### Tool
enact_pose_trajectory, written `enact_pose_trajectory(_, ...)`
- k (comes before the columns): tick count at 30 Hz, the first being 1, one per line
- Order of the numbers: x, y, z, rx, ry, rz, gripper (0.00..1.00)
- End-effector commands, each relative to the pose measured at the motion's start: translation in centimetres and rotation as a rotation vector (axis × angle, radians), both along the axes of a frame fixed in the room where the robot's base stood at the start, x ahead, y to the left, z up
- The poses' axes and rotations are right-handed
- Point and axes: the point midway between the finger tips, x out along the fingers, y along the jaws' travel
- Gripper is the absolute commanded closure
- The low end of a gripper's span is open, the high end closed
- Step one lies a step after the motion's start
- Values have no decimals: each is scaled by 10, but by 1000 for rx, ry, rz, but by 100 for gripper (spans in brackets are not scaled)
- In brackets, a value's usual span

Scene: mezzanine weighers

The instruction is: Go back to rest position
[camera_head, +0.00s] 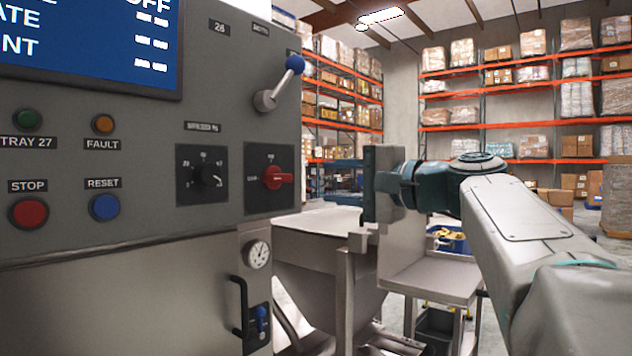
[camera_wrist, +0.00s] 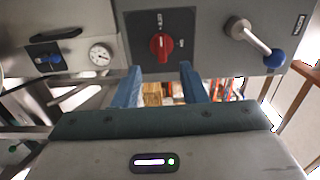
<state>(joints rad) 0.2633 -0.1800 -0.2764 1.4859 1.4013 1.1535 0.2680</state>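My gripper (camera_head: 372,185) is held out in front of the grey machine panel (camera_head: 110,190), to the right of its edge in the head view. In the wrist view my gripper (camera_wrist: 161,67) has its two blue fingers spread apart with nothing between them. A red rotary switch (camera_head: 272,177) is on the panel and also shows just beyond the fingertips in the wrist view (camera_wrist: 162,46). The fingers appear clear of it. My arm extends in from the lower right of the head view.
A blue-knobbed lever (camera_head: 279,84), a black dial (camera_head: 203,175) and a red stop button (camera_head: 29,213) are on the panel. A gauge (camera_head: 257,254) and a black handle (camera_head: 240,306) are below. A metal hopper (camera_head: 318,264) and side table (camera_head: 432,277) stand below my gripper. Racks (camera_head: 525,124) are far behind.

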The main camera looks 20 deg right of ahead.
Motion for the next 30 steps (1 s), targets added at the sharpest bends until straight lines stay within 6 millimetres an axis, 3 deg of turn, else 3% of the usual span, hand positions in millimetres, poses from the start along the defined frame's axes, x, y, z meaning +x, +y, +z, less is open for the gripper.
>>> enact_pose_trajectory(8,1,1,0,-4,6,0,62)
enact_pose_trajectory(13,3,15,-17,-83,94,8,62)
enact_pose_trajectory(20,-15,52,-88,-381,327,69,62)
enact_pose_trajectory(26,-60,74,-149,-712,485,183,62)
enact_pose_trajectory(30,-101,78,-183,-968,556,292,62)
